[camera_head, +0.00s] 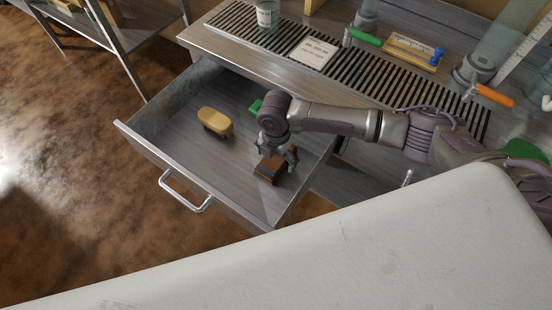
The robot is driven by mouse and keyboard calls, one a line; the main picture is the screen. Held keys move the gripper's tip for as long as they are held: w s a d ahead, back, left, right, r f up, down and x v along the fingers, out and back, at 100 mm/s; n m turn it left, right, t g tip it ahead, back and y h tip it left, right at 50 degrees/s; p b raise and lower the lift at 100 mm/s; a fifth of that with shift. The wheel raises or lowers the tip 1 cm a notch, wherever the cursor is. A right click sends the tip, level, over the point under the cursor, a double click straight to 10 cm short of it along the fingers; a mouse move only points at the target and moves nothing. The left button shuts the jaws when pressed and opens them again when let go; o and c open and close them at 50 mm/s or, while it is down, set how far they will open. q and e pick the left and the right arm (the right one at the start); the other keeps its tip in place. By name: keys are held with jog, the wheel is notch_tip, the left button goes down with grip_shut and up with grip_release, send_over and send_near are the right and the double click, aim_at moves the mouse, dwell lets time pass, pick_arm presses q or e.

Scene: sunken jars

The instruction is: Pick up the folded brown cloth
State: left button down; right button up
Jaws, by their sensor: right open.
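The folded brown cloth (268,170) lies in the open drawer (225,172), near its front right corner. A small blue mark shows on the cloth. My right gripper (277,158) reaches down over the drawer, with its fingers at the cloth's far edge. The right gripper is open. The fingers partly cover the cloth, and I cannot tell whether they touch it. My left gripper is not in view.
A tan-topped brush-like object (215,121) lies in the drawer's left part, and a green item (256,106) is partly hidden behind my wrist. The slatted counter (355,75) above holds a jar (267,14), a white card (313,53) and orange-handled tool (494,95).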

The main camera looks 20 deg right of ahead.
jog(key=shift+c, duration=0.3)
jog(key=c, duration=1.2)
